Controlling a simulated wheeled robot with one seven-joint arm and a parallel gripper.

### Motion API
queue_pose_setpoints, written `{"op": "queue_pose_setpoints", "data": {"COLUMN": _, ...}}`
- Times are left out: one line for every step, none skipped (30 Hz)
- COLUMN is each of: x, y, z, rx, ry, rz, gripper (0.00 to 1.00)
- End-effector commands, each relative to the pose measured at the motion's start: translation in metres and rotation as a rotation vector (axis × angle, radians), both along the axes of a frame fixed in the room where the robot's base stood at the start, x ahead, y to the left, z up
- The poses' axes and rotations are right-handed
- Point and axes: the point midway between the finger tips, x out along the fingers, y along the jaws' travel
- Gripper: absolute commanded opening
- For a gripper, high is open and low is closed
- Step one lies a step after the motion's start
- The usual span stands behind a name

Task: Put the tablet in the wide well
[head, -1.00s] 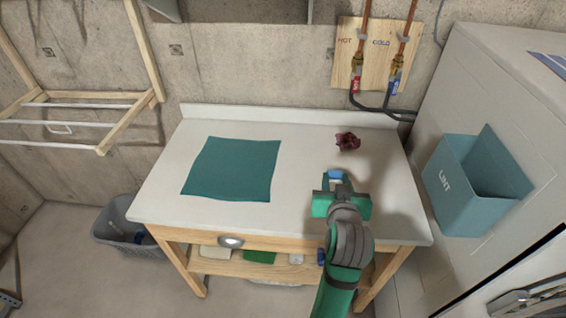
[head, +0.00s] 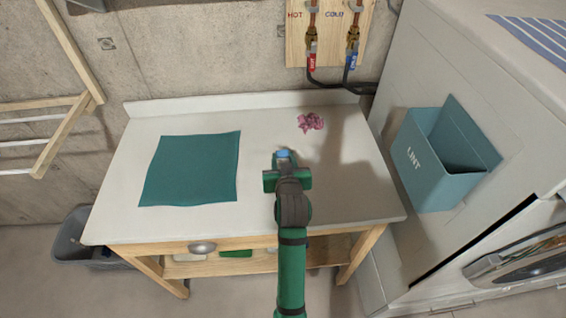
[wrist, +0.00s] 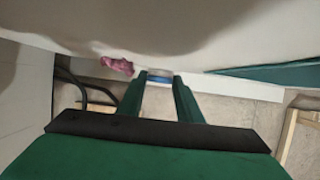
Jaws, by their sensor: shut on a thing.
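A small blue and whitish block, which looks like the tablet (head: 284,154), is at the tip of my gripper (head: 284,160). In the wrist view the tablet (wrist: 160,74) sits between the ends of the two green fingers, which are shut on it. My gripper is over the white worktop (head: 345,190), to the right of a teal cloth; its height above the surface is hard to tell. I cannot make out a wide well in either view.
A teal cloth (head: 192,169) lies flat on the worktop and a crumpled pink cloth (head: 311,121) lies near its back edge. A blue LINT bin (head: 428,170) is on the white machine (head: 400,240) at right. A grey basket (head: 80,250) stands on the floor at left.

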Motion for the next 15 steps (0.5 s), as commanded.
{"op": "queue_pose_setpoints", "data": {"x": -0.001, "y": 0.001, "z": -0.010, "rx": 0.001, "ry": 0.004, "rz": 0.001, "gripper": 0.11}}
{"op": "queue_pose_setpoints", "data": {"x": -0.001, "y": 0.001, "z": -0.014, "rx": 0.001, "ry": 0.004, "rz": 0.002, "gripper": 0.11}}
{"op": "queue_pose_setpoints", "data": {"x": -0.001, "y": 0.001, "z": -0.019, "rx": 0.001, "ry": 0.004, "rz": 0.002, "gripper": 0.11}}
{"op": "queue_pose_setpoints", "data": {"x": -0.001, "y": 0.002, "z": -0.022, "rx": 0.001, "ry": 0.003, "rz": 0.003, "gripper": 0.11}}
{"op": "queue_pose_setpoints", "data": {"x": -0.001, "y": 0.002, "z": -0.025, "rx": 0.001, "ry": 0.003, "rz": 0.003, "gripper": 0.11}}
{"op": "queue_pose_setpoints", "data": {"x": -0.001, "y": 0.002, "z": -0.027, "rx": 0.001, "ry": 0.002, "rz": 0.003, "gripper": 0.11}}
{"op": "queue_pose_setpoints", "data": {"x": -0.001, "y": 0.002, "z": -0.028, "rx": 0.001, "ry": 0.001, "rz": 0.003, "gripper": 0.11}}
{"op": "queue_pose_setpoints", "data": {"x": -0.001, "y": 0.002, "z": -0.028, "rx": 0.001, "ry": 0.000, "rz": 0.003, "gripper": 0.11}}
{"op": "queue_pose_setpoints", "data": {"x": -0.001, "y": 0.001, "z": -0.028, "rx": 0.001, "ry": 0.000, "rz": 0.002, "gripper": 0.11}}
{"op": "queue_pose_setpoints", "data": {"x": -0.001, "y": 0.001, "z": -0.028, "rx": 0.001, "ry": 0.000, "rz": 0.002, "gripper": 0.11}}
{"op": "queue_pose_setpoints", "data": {"x": -0.001, "y": 0.001, "z": -0.028, "rx": 0.000, "ry": 0.000, "rz": 0.001, "gripper": 0.11}}
{"op": "queue_pose_setpoints", "data": {"x": -0.001, "y": 0.000, "z": -0.028, "rx": 0.000, "ry": 0.000, "rz": 0.001, "gripper": 0.11}}
{"op": "queue_pose_setpoints", "data": {"x": -0.001, "y": 0.000, "z": -0.028, "rx": 0.000, "ry": 0.000, "rz": 0.000, "gripper": 0.11}}
{"op": "queue_pose_setpoints", "data": {"x": -0.001, "y": 0.000, "z": -0.028, "rx": 0.000, "ry": 0.000, "rz": 0.000, "gripper": 0.11}}
{"op": "queue_pose_setpoints", "data": {"x": -0.001, "y": -0.001, "z": -0.028, "rx": 0.001, "ry": 0.000, "rz": -0.001, "gripper": 0.11}}
